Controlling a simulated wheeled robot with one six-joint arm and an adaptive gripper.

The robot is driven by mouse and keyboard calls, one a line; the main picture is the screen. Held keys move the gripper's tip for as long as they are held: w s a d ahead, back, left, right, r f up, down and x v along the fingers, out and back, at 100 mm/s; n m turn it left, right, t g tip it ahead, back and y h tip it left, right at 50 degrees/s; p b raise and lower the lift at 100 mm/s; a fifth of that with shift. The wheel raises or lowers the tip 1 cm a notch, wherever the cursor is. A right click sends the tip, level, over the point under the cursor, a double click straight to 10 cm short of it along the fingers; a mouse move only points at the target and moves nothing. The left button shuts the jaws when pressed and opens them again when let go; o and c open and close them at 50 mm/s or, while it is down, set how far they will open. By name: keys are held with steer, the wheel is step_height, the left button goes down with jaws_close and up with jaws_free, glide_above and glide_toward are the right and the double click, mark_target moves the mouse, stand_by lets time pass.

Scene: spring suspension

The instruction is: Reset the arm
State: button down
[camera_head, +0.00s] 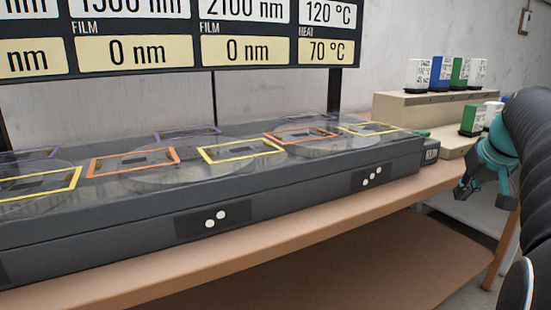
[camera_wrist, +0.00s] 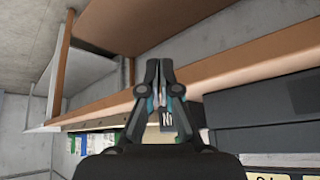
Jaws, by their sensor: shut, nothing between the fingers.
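My gripper (camera_head: 468,190) hangs at the right in the head view, in front of the bench edge and beside the stepped stand. It is closed and holds nothing. In the wrist view its fingers (camera_wrist: 159,68) come together at the tips, with the bench edge behind them. My dark arm comes in from the right in the head view and hides part of the stand's right end.
A long dark machine (camera_head: 290,190) with clear discs and coloured frames lies on the wooden bench (camera_head: 300,226). A display panel (camera_head: 190,82) stands behind it. A stepped stand (camera_head: 400,108) holds several small labelled boxes. Free room lies in front of the bench.

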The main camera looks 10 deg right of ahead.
steer(key=s+a+f+n, duration=0.1)
steer(key=s+a+f, duration=0.4)
steer(key=a, duration=0.4)
steer(key=s+a+f+n, duration=0.1)
steer(key=s+a+f, duration=0.5)
steer(key=a, duration=0.4)
steer(key=s+a+f+n+y, duration=0.1)
steer(key=s+a+f, duration=0.4)
steer(key=a, duration=0.5)
steer(key=shift+s+a+f+g, duration=0.25)
steer(key=shift+s+f+g, duration=0.15)
steer(key=shift+s, duration=0.35)
